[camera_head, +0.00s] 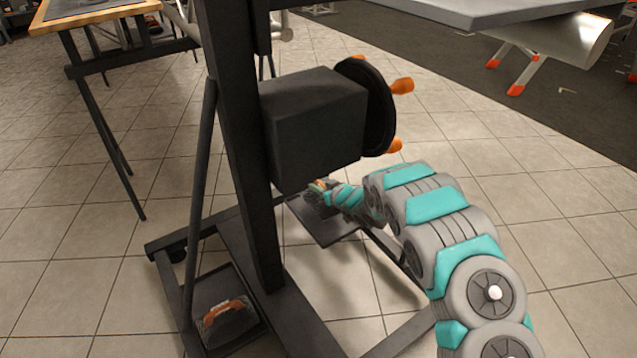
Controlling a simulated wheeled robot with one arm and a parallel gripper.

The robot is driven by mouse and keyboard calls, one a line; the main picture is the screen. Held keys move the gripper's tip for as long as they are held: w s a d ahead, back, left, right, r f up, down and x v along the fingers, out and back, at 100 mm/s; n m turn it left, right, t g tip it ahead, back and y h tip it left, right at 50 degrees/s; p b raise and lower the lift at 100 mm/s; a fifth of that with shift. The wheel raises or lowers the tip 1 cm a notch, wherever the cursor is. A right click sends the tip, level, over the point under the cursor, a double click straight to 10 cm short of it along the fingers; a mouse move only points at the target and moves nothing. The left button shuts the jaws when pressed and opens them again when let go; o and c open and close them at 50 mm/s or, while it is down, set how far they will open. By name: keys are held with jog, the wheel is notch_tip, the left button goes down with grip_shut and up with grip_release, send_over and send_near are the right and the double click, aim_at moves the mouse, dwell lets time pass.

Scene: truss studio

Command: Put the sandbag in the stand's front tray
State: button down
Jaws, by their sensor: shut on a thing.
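My arm reaches in from the lower right to the base of a black stand (237,140). My gripper (322,187) is small and partly hidden at the far end of the arm. It is shut on a dark sandbag (314,199) with a brownish handle, at or just above a flat black tray (330,226) on the stand's base. I cannot tell whether the bag touches that tray. A second black tray (250,342) at the lower left of the base holds another dark grey bag (232,322) with an orange handle.
A dark box (315,125) with a wheel (372,105) and orange knobs sticks out from the post above my gripper. Black base beams run around the trays. A table (90,12) stands at upper left. Tiled floor is clear at right.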

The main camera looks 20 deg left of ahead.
jog(key=shift+f, duration=1.4)
jog(key=shift+f, duration=0.15)
jog(key=c, duration=0.7)
grip_release()
jog(key=shift+p+v, duration=0.35)
jog(key=shift+v, duration=5.7)
